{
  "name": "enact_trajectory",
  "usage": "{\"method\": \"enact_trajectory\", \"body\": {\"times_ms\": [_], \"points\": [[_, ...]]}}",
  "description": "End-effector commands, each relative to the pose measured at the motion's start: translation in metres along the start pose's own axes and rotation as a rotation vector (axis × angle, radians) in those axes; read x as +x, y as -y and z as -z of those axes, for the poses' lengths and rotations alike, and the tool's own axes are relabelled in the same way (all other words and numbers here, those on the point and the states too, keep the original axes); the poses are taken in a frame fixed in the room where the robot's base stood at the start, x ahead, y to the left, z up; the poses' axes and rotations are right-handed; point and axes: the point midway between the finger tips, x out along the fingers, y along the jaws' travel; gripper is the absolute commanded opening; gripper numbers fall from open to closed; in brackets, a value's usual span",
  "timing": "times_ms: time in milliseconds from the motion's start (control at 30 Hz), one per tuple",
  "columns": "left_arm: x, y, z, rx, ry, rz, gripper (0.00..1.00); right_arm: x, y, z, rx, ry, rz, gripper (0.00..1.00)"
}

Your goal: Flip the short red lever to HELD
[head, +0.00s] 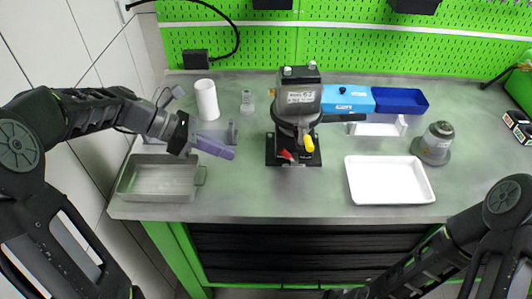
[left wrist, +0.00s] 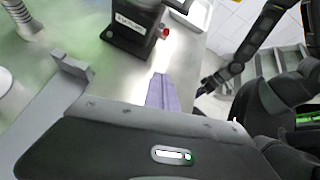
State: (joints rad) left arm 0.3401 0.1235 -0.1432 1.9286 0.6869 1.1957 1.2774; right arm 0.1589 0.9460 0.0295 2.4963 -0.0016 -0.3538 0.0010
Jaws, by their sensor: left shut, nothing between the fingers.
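The short red lever (head: 286,155) sits low on the front of the dark pump unit (head: 298,98), left of a yellow lever (head: 309,144). In the left wrist view a red knob-like end (left wrist: 165,33) shows on the side of a black labelled block (left wrist: 130,30). The lever's exact setting and any HELD mark are too small to read. My left gripper (head: 228,153) is shut and empty, its purple fingers left of the red lever and apart from it. Its fingers (left wrist: 162,92) point toward the block. My right arm (head: 440,255) is at the lower right; its fingers are not clear.
A metal tray (head: 158,183) lies below my left gripper. A white cylinder (head: 206,99) stands behind it. A white tray (head: 390,180), blue bin (head: 400,100) and grey round part (head: 433,144) are to the right. Bench between my left gripper and the pump is clear.

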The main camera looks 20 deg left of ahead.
Motion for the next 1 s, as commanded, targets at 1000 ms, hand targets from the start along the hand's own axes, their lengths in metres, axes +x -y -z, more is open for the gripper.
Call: {"method": "enact_trajectory", "body": {"times_ms": [1000], "points": [[0.109,0.001,-0.037,0.002,-0.001,0.002,0.00,-0.019,0.006,-0.002,0.005,0.005,-0.007,0.36]]}}
